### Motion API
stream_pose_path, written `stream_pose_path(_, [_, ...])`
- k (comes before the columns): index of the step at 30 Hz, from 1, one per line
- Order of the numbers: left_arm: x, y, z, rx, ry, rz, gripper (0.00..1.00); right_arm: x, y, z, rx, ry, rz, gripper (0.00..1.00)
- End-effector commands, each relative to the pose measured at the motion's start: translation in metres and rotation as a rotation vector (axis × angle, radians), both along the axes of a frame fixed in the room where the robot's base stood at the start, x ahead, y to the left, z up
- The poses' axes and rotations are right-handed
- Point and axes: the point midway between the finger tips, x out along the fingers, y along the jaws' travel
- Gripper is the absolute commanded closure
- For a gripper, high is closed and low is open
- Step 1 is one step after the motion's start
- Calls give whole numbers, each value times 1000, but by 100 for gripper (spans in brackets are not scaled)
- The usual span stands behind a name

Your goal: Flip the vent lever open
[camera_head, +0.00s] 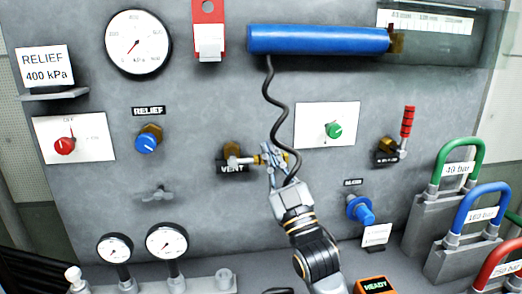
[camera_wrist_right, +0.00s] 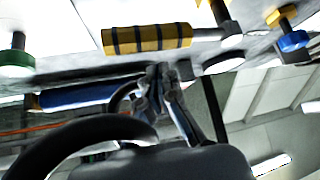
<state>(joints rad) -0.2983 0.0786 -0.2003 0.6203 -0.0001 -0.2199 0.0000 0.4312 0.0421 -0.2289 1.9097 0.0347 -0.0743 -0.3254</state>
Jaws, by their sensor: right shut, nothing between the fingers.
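The vent lever (camera_head: 247,160) sticks out to the right from a brass valve above the VENT label (camera_head: 232,168) on the grey panel. In the right wrist view its yellow, black-banded handle (camera_wrist_right: 147,39) lies across the top. My right gripper (camera_head: 270,152) is at the handle's end in the head view and hides part of it. In the right wrist view the gripper's fingertips (camera_wrist_right: 160,72) are together and empty, just below the handle in the picture. I cannot tell whether they touch it. My left gripper is not in view.
A black wavy hose (camera_head: 270,95) hangs from the blue cylinder (camera_head: 318,40) and passes behind my right gripper. A green knob (camera_head: 333,130) on a white plate and a red-handled lever (camera_head: 407,122) are to the right. A blue relief knob (camera_head: 146,143) is to the left.

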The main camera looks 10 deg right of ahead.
Motion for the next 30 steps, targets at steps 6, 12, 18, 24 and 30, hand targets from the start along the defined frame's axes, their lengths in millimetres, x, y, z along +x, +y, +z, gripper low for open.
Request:
stream_pose_path(6, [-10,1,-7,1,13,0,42,-24,-1,-16,2,-2,3,100])
stream_pose_path(12, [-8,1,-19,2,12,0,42,-54,-1,-40,2,-4,2,100])
stream_pose_path(18, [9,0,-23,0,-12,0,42,-71,-1,-52,1,-8,3,100])
stream_pose_path(24, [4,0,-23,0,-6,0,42,-74,-1,-54,1,-8,1,100])
stream_pose_path(30, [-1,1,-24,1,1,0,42,-74,-1,-53,1,-8,1,100])
